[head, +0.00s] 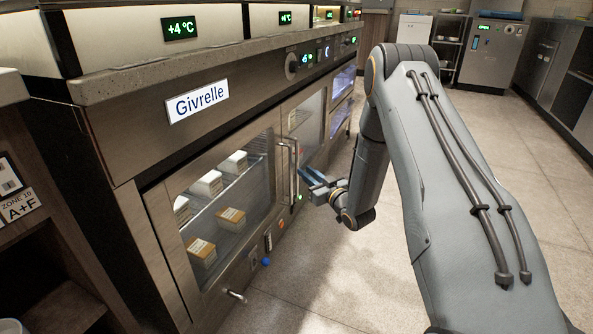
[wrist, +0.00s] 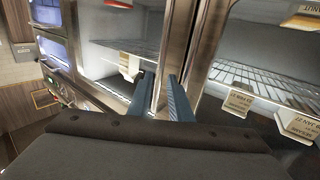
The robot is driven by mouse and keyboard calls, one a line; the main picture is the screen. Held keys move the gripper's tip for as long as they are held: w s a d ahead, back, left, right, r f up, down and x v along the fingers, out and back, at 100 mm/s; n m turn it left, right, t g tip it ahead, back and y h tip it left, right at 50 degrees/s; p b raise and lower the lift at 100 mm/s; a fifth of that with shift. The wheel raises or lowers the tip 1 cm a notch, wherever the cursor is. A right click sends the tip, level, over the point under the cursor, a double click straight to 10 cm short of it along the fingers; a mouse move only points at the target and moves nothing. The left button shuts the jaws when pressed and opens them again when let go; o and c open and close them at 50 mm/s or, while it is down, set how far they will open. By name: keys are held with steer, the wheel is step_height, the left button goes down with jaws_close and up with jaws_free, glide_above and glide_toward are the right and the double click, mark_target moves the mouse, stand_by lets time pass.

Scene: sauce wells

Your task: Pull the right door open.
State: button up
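The Givrelle fridge cabinet has two glass doors with steel frames. The right door (head: 311,128) is narrow in the head view and looks shut, flush with the front. The left door (head: 232,200) also looks shut, with boxes behind its glass. Upright bar handles (head: 292,172) stand side by side where the doors meet. My gripper (head: 308,181) is just right of the handles at about their lower half. In the wrist view its two blue fingers (wrist: 160,84) are apart, pointing at the steel uprights between the doors. An upright shows between the fingers; I cannot tell whether they touch it.
A sign reading Givrelle (head: 197,101) is above the left door. A small knob (head: 236,296) sticks out low at the front. Open tiled floor (head: 330,285) lies in front of the cabinet. A steel appliance (head: 490,55) stands at the far back right.

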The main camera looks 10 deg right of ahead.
steer(key=b+x, duration=0.3)
steer(key=x, duration=0.4)
jaws_close()
